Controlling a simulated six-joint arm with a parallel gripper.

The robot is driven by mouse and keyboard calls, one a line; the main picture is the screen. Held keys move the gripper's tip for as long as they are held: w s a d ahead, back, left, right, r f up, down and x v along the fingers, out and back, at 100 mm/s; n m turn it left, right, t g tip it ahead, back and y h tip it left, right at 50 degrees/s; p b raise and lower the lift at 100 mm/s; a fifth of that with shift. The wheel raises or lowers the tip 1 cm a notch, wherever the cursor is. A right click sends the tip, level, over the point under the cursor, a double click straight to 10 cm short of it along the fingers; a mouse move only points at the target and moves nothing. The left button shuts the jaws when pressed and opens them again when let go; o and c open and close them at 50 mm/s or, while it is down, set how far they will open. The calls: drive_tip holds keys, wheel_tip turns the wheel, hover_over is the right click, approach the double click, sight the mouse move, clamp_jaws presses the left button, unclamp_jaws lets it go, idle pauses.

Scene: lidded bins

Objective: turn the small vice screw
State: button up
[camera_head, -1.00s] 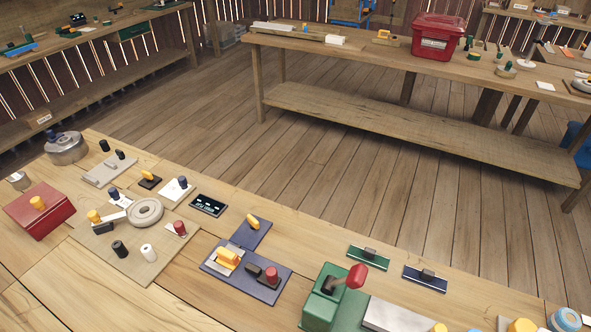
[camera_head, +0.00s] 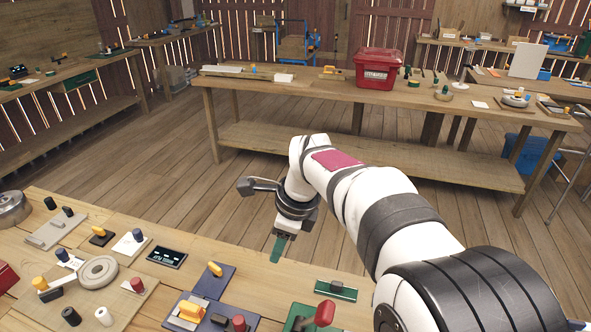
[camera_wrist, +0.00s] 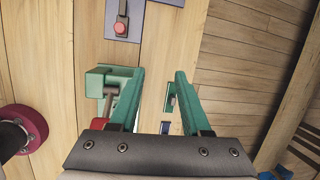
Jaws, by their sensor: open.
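My gripper (camera_head: 278,255) is open and empty, its two teal fingers pointing down above the bench's far edge; it also shows in the wrist view (camera_wrist: 160,72). That knob shows at the top of the wrist view (camera_wrist: 120,28). A green block with a red-handled lever (camera_head: 322,314) is cut off below; the green block also shows left of my fingers in the wrist view (camera_wrist: 108,80). I cannot tell which part is the vice screw.
A small green plate (camera_head: 336,291) with a grey grip lies near the bench edge, close to my gripper. A long table with a red box (camera_head: 378,68) stands beyond open floor.

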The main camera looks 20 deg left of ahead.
sight(215, 266)
drive_tip(key=w+a+f+m+y, duration=0.1)
drive_tip(key=a+f+m, duration=0.15)
drive_tip(key=a, duration=0.45)
drive_tip(key=w+a+f+m, duration=0.2)
drive_tip(key=a+f, duration=0.1)
drive_tip(key=a, duration=0.5)
drive_tip(key=x, duration=1.6)
drive_tip(key=shift+s+d, duration=0.15)
clamp_jaws()
